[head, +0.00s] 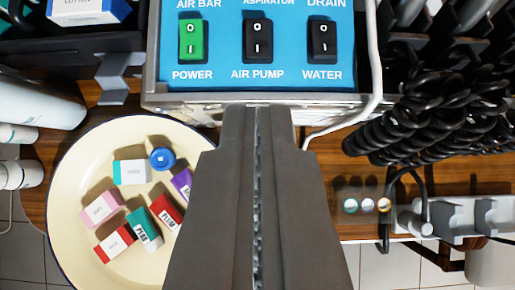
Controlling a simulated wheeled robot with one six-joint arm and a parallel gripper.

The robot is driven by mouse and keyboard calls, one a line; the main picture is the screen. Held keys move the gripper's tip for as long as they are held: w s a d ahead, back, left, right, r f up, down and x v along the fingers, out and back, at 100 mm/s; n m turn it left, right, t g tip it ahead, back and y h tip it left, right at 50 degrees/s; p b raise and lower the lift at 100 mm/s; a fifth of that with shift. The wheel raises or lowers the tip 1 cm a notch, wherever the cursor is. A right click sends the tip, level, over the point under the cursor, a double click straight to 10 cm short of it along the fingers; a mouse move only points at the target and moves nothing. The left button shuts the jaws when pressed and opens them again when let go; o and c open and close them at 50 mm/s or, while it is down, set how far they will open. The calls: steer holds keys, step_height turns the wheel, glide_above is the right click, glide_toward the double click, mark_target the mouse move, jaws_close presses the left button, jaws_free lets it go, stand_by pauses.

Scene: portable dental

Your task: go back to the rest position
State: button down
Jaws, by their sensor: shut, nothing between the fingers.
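My gripper (258,112) is shut and empty. Its two dark fingers lie side by side in the middle of the head view. The panel has a green POWER switch (193,41), a black AIR PUMP switch (257,41) and a black WATER switch (323,41).
A cream round tray (75,190) at the left holds several small boxes and a blue round item (162,159). Black coiled hoses (430,110) hang at the right above a grey holder (470,218). A white cable (375,60) runs along the panel's right side.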

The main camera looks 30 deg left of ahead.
steer(key=shift+s+d+r, duration=0.15)
steer(key=shift+s+r, duration=0.05)
steer(key=shift+s, duration=0.05)
stand_by(0.3)
steer(key=s+d+r+m+t+h, duration=0.1)
steer(key=s+r+m+t, duration=0.1)
steer(key=s, duration=0.8)
steer(key=s+d+r+m+t+h, duration=0.1)
steer(key=s+d+r+m+t, duration=0.1)
steer(key=s, duration=0.9)
steer(key=s+d+r+m+t+h, duration=0.1)
steer(key=s+r+m+t+h, duration=0.1)
steer(key=s+t, duration=0.4)
steer(key=s+r, duration=0.1)
steer(key=s, duration=0.3)
steer(key=shift+s+d+r, duration=0.15)
steer(key=shift+s+r, duration=0.05)
steer(key=shift+s, duration=0.1)
